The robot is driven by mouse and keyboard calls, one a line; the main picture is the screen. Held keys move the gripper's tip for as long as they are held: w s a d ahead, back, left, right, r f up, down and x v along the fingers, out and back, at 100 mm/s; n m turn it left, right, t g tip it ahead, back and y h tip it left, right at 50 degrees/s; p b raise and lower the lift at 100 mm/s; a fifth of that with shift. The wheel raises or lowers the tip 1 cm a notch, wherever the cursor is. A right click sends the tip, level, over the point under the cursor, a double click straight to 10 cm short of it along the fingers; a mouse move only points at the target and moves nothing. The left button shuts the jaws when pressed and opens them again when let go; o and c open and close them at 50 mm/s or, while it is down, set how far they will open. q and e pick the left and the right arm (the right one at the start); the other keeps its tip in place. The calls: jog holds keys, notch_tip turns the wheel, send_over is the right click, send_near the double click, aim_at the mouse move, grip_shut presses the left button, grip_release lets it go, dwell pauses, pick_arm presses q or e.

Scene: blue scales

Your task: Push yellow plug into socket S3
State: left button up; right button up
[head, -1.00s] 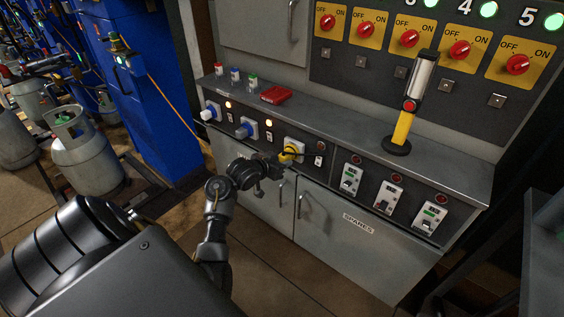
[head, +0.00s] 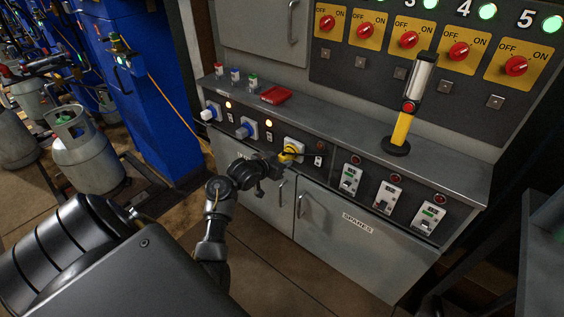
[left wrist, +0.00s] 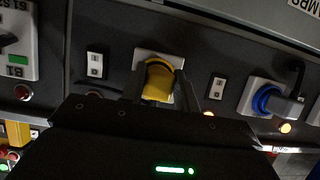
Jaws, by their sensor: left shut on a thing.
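The yellow plug (head: 289,152) is at the third socket (head: 295,143) from the left on the bench front, a white-plated socket I take to be S3. In the left wrist view the plug (left wrist: 158,82) is between my fingers, and its front end meets the white socket plate (left wrist: 147,55). My left gripper (left wrist: 160,86) is shut on the plug and points at the panel; it also shows in the head view (head: 283,158). How deep the plug sits is hidden by the plug and fingers. My right gripper is out of view.
Two blue plugs (head: 246,129) (head: 209,113) sit in sockets to the left, with lit orange lamps. White switch boxes (head: 350,180) are to the right. Grey cabinet doors (head: 335,220) lie below.

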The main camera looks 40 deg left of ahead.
pick_arm(q)
jog(key=shift+p, duration=0.4)
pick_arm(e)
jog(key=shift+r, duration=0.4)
pick_arm(q)
jog(key=shift+w, duration=0.45)
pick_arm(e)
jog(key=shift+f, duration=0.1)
pick_arm(q)
jog(key=o, duration=1)
jog(key=p+v, duration=0.2)
jog(key=v, duration=0.8)
jog(key=shift+s+r+p, duration=0.25)
jog(key=shift+s+p, duration=0.1)
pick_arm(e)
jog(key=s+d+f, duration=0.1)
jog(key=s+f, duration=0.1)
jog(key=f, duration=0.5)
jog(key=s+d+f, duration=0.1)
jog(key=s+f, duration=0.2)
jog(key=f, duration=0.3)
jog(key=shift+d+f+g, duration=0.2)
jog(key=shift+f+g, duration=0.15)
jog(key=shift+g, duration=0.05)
